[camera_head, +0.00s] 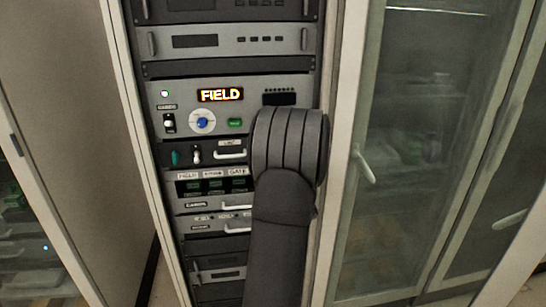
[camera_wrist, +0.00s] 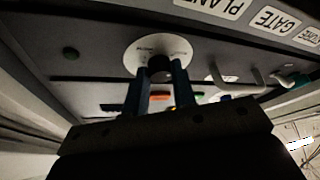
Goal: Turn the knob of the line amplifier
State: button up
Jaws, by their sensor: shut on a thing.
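In the wrist view, my gripper (camera_wrist: 160,84) has its two blue fingers closed around a dark knob (camera_wrist: 160,66). The knob stands in the middle of a round white dial (camera_wrist: 140,50) on a dark panel. The dial's small print is unreadable. In the head view, my arm covers my fingers and this knob. The dark rack unit (camera_head: 210,165) beside my arm has a teal part, a toggle, a small label and a pale handle; it appears to be the line amplifier, but its label is too small to read.
Above it is a grey unit with a lit FIELD display (camera_head: 221,95), a blue knob (camera_head: 202,122) on a white dial and a green button (camera_head: 235,122). In the wrist view, a pale handle (camera_wrist: 238,84) stands right of the held knob. A glass-door cabinet (camera_head: 420,150) stands to the right.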

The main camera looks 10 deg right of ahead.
dwell(0.3)
jog(key=o, duration=1)
jog(key=v, duration=1.7)
jog(key=shift+s, duration=0.15)
jog(key=shift+d, duration=0.1)
jog(key=x, duration=1.7)
jog(key=shift+w, duration=0.2)
jog(key=shift+s, duration=0.1)
